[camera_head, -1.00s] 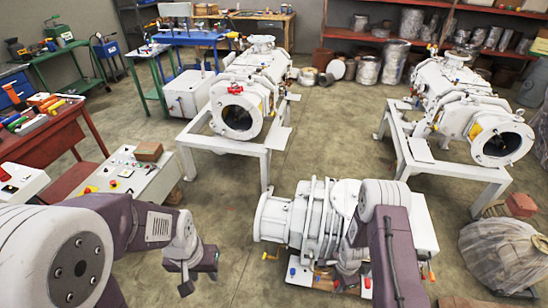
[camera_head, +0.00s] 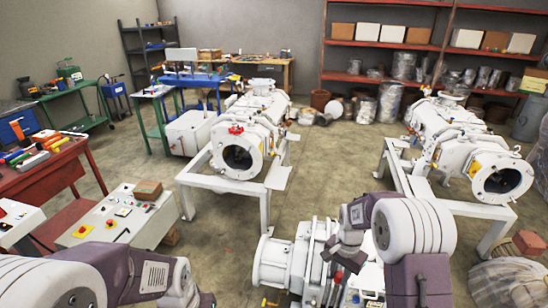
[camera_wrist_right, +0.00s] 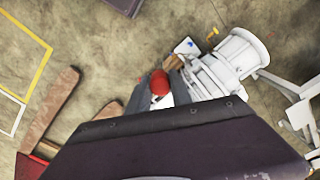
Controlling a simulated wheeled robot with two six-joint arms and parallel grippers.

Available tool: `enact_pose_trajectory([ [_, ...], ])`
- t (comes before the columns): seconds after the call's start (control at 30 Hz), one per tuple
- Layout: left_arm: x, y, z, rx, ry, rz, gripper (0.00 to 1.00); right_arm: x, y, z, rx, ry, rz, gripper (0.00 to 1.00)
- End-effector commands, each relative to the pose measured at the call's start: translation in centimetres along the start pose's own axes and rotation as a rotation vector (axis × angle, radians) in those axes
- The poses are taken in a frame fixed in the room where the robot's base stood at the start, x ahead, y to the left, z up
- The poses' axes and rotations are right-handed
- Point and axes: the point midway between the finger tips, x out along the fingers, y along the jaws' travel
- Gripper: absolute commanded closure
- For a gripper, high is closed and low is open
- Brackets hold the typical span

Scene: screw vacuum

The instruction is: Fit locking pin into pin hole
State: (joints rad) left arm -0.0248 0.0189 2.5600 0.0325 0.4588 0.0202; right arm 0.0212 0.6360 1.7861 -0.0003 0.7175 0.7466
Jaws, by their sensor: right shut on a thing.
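My right gripper (camera_head: 334,268) is shut on a small red-ended piece (camera_head: 339,277), which looks like the locking pin. In the right wrist view the rounded red end of the pin (camera_wrist_right: 159,83) shows between the grey fingers (camera_wrist_right: 160,95). The gripper hangs over the nearest white screw vacuum pump (camera_head: 288,262), whose flanged end points left. The pump also shows in the wrist view (camera_wrist_right: 236,55), beyond the fingers. I cannot make out the pin hole. My left gripper (camera_head: 203,299) is at the bottom edge, mostly cut off, with its jaws hidden.
Two more white pumps (camera_head: 248,140) (camera_head: 462,150) stand on white frames behind. A control box (camera_head: 110,218) with coloured buttons is at the left, near a red table (camera_head: 45,175) with tools. A plastic-wrapped bundle (camera_head: 505,282) lies at the right. Open floor lies between the frames.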

Motion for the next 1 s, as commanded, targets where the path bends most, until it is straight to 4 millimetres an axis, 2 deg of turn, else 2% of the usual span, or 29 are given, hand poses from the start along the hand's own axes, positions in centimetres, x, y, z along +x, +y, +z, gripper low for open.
enact_pose_trajectory([
  [0.03, 0.0, 0.0, 0.0, 0.000, 0.000, 0.000, 0.64, -1.2, 0.6, 1.0, -0.106, 0.001, -0.001, 1.00],
  [0.1, 0.0, 0.0, 0.0, 0.000, 0.000, 0.000, 0.64, -2.0, 1.7, 2.5, -0.261, -0.001, 0.001, 1.00],
  [0.23, 0.0, 0.0, 0.0, 0.000, 0.000, 0.000, 0.64, -1.6, 3.9, 5.0, -0.519, -0.004, 0.002, 1.00],
  [0.4, 0.0, 0.0, 0.0, 0.000, 0.000, 0.000, 0.64, -1.4, 4.8, 6.2, -0.727, -0.002, 0.001, 1.00],
  [0.87, 0.0, 0.0, 0.0, 0.000, 0.000, 0.000, 0.64, -1.4, 4.8, 6.1, -0.769, -0.001, 0.001, 1.00],
  [1.0, 0.4, 0.0, 0.1, 0.000, 0.000, 0.000, 0.64, -0.8, 4.6, 5.9, -0.769, -0.001, 0.000, 1.00],
])
